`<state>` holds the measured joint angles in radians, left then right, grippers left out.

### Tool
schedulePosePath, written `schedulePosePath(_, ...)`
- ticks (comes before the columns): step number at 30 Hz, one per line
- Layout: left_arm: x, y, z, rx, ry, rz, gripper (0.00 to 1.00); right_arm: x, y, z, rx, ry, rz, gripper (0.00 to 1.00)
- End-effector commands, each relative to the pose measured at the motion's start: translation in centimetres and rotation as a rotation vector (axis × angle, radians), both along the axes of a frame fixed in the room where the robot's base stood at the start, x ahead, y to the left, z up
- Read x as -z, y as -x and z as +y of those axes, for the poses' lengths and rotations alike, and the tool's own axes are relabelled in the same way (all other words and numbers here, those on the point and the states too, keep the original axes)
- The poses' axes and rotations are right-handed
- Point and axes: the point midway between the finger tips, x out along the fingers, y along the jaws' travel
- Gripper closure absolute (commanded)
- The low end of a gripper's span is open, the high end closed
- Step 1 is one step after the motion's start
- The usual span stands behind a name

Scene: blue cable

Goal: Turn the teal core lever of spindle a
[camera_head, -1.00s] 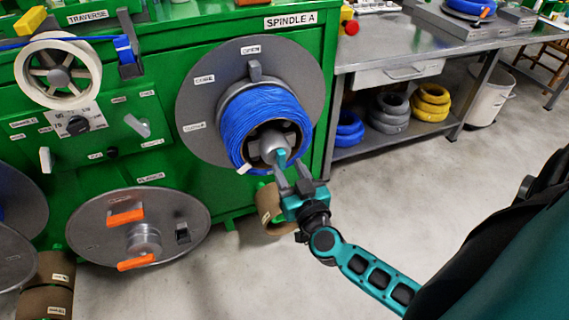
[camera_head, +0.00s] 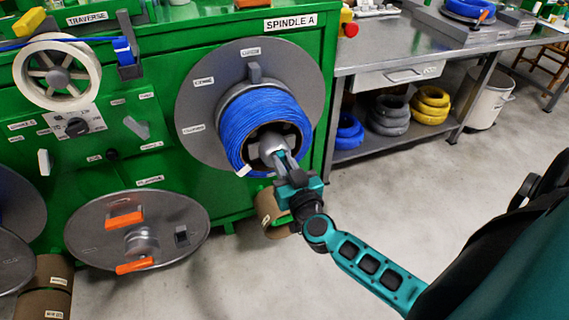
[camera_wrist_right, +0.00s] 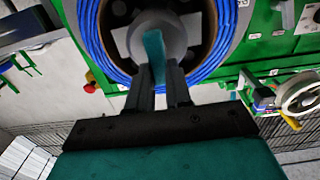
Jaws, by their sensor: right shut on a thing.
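Spindle A carries a coil of blue cable (camera_head: 240,120) against a round grey flange (camera_head: 195,108) on the green machine. The grey hub (camera_head: 270,142) sits at the middle of the coil. My right gripper (camera_head: 287,162) reaches up to the hub from the lower right. In the right wrist view the teal core lever (camera_wrist_right: 154,55) stands on the grey hub, with its lower end between the fingers of my right gripper (camera_wrist_right: 158,88), which is shut on it. In the head view the fingers mostly hide the lever. My left gripper is in neither view.
A brown roll (camera_head: 270,208) lies below the spindle. A metal bench (camera_head: 400,45) with coils on its shelf stands at the right. The floor in front is clear.

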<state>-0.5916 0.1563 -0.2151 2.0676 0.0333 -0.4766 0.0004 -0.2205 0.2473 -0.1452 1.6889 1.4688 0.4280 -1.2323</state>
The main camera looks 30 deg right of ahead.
Motion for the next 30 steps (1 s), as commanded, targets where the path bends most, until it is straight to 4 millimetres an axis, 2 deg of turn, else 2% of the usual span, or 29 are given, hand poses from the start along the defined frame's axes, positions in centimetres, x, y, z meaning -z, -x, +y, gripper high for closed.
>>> schedulePosePath(2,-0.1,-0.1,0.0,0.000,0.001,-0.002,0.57,0.0,0.0,0.0,0.000,0.000,0.000,1.00)
schedulePosePath(17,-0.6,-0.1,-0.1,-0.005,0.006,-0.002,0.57,-0.1,0.1,-0.1,0.001,-0.071,-0.016,1.00)
schedulePosePath(30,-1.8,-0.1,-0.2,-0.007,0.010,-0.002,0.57,0.1,0.2,-0.8,0.000,-0.418,-0.098,1.00)
